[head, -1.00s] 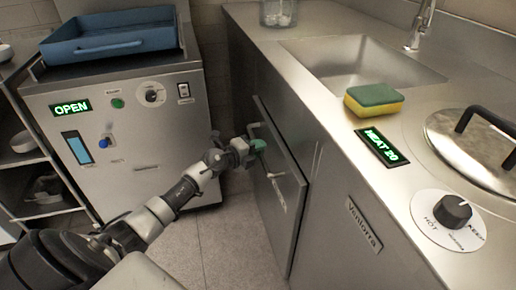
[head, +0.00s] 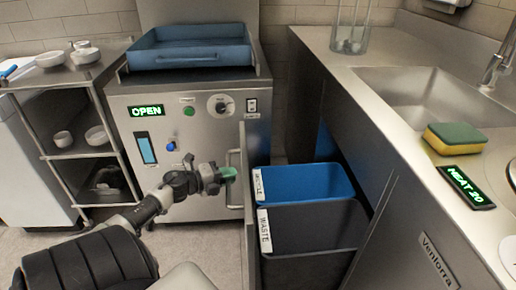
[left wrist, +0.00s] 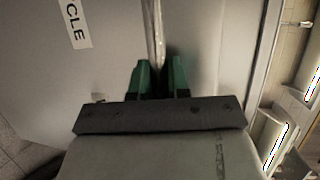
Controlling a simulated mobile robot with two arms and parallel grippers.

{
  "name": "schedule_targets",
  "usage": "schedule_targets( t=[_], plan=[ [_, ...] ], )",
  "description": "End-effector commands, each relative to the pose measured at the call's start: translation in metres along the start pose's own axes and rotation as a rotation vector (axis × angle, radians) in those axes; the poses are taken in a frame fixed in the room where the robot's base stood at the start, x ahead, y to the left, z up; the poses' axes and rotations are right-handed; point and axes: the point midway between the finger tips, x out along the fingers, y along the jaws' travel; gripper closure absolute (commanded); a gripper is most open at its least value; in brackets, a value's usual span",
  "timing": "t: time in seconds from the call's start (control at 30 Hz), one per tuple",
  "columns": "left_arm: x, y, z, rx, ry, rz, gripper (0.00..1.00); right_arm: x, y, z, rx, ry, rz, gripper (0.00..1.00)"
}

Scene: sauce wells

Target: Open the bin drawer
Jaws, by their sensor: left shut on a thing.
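The bin drawer (head: 249,222) stands pulled out from the counter, its front panel seen nearly edge-on in the head view. Inside it are a blue bin (head: 300,184) with a recycling label and a dark grey bin (head: 312,232) labelled WASTE. My left gripper (head: 229,173) is at the outer side of the drawer front, its green fingers shut on the upright bar handle (head: 231,157). In the left wrist view the handle (left wrist: 155,32) runs between the green fingertips (left wrist: 158,75). My right gripper is not in view.
A steel machine (head: 190,120) with an OPEN display and a blue tray (head: 188,50) stands behind my left arm. A shelf rack (head: 85,150) with bowls is at the left. The counter (head: 400,42) with sink and sponge (head: 454,138) is at the right.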

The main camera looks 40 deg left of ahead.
Motion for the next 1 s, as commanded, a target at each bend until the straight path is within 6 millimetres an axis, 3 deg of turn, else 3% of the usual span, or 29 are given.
schedule_targets(
  t=[0.1,0.33,0.87,0.9,1.0],
  plan=[
    [-0.028,0.006,0.012,-0.002,-0.003,0.005,1.00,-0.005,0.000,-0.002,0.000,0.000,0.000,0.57],
    [-0.060,0.012,0.025,0.000,-0.003,0.001,1.00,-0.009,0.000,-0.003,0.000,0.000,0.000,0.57],
    [-0.070,0.015,0.029,0.000,-0.001,0.000,1.00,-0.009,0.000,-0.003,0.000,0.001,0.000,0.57],
    [-0.070,0.015,0.029,0.000,-0.001,0.000,0.82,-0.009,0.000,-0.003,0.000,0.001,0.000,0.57],
    [-0.070,0.015,0.029,0.000,-0.001,0.000,0.66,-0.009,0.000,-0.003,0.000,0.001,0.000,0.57]
  ],
)
